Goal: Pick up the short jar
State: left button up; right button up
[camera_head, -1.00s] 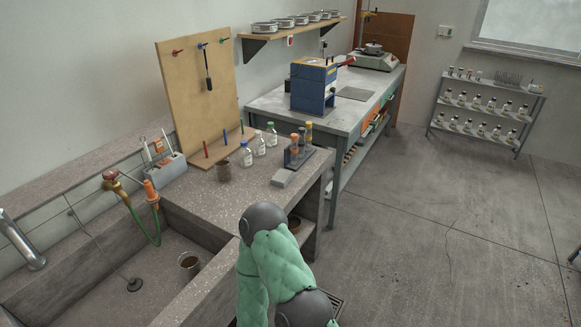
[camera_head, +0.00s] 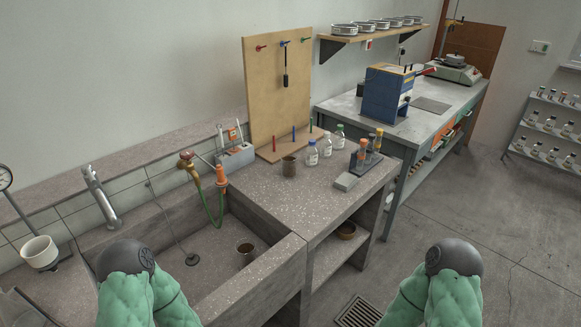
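A short brown jar (camera_head: 289,166) stands upright on the speckled concrete bench, in front of the pegboard. A similar brown, open-topped jar (camera_head: 246,250) sits in the sink basin. I cannot tell which of the two the task calls the short jar. Two green-sleeved arms of mine with dark rounded joints show at the bottom, one left and one right. Neither gripper shows, and both arms look well apart from the jars.
A grey block (camera_head: 346,182) lies in front. A brass tap (camera_head: 190,168) with a green hose hangs over the sink (camera_head: 275,279). A brown bowl (camera_head: 346,231) is on the lower shelf.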

aim_at(289, 166)
jog(key=u, duration=0.6)
jog(key=i+l+u, duration=0.1)
jog(key=l+u, duration=0.85)
jog(key=l, duration=0.1)
